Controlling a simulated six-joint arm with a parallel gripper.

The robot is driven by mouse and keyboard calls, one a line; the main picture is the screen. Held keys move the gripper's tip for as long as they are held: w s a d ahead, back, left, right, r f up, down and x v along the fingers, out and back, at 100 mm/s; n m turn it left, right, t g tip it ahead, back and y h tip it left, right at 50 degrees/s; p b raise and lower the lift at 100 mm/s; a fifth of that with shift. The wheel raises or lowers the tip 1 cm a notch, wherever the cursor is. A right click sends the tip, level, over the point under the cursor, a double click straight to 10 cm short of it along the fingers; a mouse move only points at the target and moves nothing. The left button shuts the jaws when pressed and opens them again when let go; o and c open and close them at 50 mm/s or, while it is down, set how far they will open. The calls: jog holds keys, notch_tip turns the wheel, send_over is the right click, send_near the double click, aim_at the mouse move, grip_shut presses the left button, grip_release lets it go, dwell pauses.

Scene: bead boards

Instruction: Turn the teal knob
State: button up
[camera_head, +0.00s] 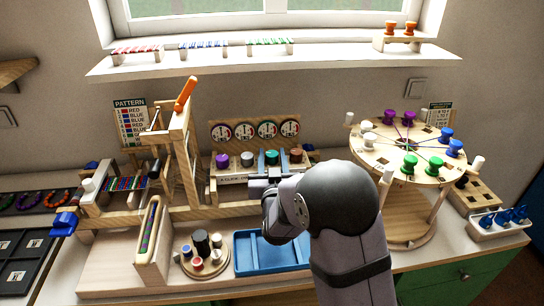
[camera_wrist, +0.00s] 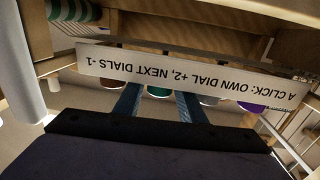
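The teal knob (camera_head: 271,157) stands in a row of knobs on a wooden panel below several round dials. My gripper (camera_head: 272,162) is at this knob, with one blue finger on each side of it. In the wrist view the teal knob (camera_wrist: 159,92) shows between the two fingers (camera_wrist: 158,98), partly hidden by a white label strip. The fingers are apart, with a narrow gap on both sides of the knob, so my gripper looks open around it. The knob's marking and turn angle cannot be made out.
A purple knob (camera_head: 222,160) and a grey knob (camera_head: 247,159) stand to the left, a brown knob (camera_head: 296,156) close to the right. The label strip (camera_wrist: 190,78) runs in front of the knobs. A blue tray (camera_head: 250,254) lies below; a round bead table (camera_head: 386,166) stands right.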

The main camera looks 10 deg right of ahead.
aim_at(275, 158)
jog(key=shift+s+a+b, duration=0.15)
jog(key=shift+s+b, duration=0.3)
jog(key=shift+s, duration=1.3)
jog(key=shift+s+a+b, duration=0.15)
jog(key=shift+s+b, duration=0.25)
jog(key=shift+s, duration=1.35)
jog(key=shift+r, duration=0.1)
